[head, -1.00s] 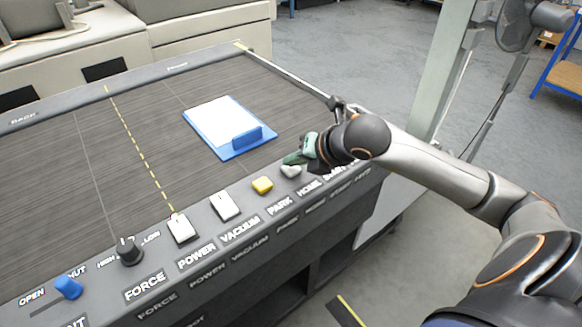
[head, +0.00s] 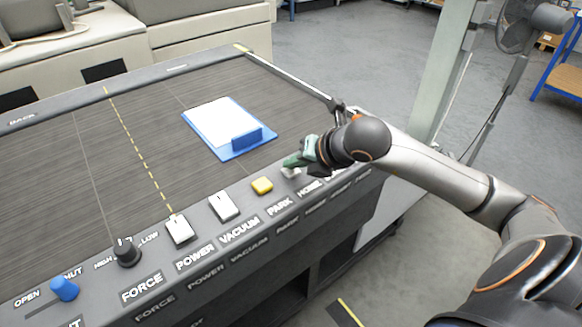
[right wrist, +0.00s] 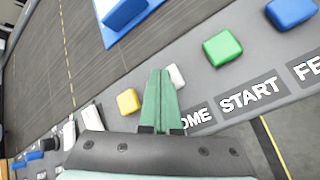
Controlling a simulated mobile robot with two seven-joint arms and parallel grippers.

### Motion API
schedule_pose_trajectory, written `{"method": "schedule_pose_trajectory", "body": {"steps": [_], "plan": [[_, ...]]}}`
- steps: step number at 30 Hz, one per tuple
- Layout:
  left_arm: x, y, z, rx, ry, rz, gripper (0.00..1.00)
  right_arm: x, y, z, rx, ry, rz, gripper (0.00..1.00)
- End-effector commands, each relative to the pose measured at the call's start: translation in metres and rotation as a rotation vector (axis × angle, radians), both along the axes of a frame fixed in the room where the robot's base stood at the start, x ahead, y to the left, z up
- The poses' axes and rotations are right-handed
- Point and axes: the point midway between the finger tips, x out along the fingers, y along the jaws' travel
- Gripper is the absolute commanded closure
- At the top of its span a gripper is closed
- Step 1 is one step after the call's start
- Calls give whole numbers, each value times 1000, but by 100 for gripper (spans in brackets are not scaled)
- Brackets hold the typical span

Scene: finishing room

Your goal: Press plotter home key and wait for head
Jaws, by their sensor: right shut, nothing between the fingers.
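The plotter's control strip (head: 200,262) runs along the front edge of its dark bed (head: 150,135). The white home key (head: 291,172) sits above the HOME label and is partly covered by my right gripper (head: 294,161). The gripper's green fingers are shut and empty, with their tips at the key. In the right wrist view the closed fingers (right wrist: 162,72) lie beside the white key (right wrist: 178,76) and partly hide it. Whether they touch or press it cannot be told. I cannot make out the plotter head for certain. My left gripper is out of view.
The yellow park key (head: 262,185) is just left of the home key; the green start key (right wrist: 222,47) and blue feed key (right wrist: 291,11) are to its right. A blue board with white paper (head: 222,122) lies on the bed. A fan (head: 517,30) stands at right.

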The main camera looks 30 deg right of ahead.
Motion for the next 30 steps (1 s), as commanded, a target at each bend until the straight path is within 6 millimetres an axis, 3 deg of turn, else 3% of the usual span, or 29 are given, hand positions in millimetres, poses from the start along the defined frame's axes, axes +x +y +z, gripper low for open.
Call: {"method": "schedule_pose_trajectory", "body": {"steps": [30], "plan": [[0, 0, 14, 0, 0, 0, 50, 0, 0, 27, 0, 0, 0, 100]]}}
